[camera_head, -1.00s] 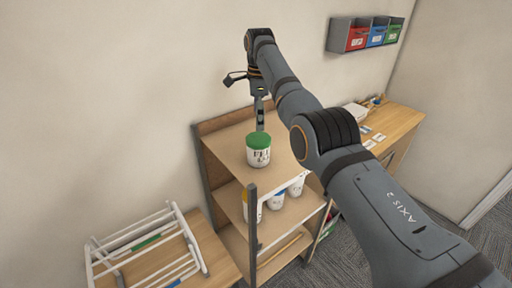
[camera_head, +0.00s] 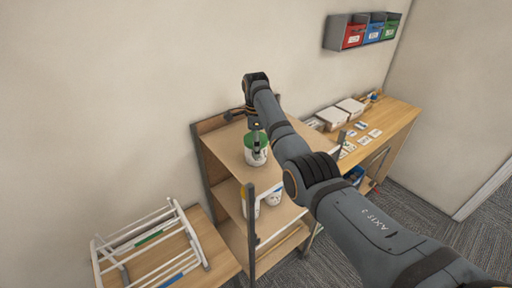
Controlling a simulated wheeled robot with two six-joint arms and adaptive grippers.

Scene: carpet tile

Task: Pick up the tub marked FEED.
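A white tub with a green lid (camera_head: 263,157) stands upright on the top shelf of a wooden rack. Dark lettering showed on its front earlier, but I cannot read it as FEED, and now the gripper partly covers the tub. My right gripper (camera_head: 257,148) points down at this tub, its fingers overlapping the lid and upper side in the picture. I cannot tell whether they touch it or how far apart they are. Other white tubs (camera_head: 273,198) stand on the shelf below, one with a blue lid and one yellowish, their labels unreadable. My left gripper is not in view.
The rack's grey front post (camera_head: 251,235) rises close before the shelves. A white drying rack (camera_head: 150,243) stands on a low wooden surface at left. A desk (camera_head: 398,120) with white boxes and cards is at right. Coloured bins (camera_head: 354,36) hang on the wall.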

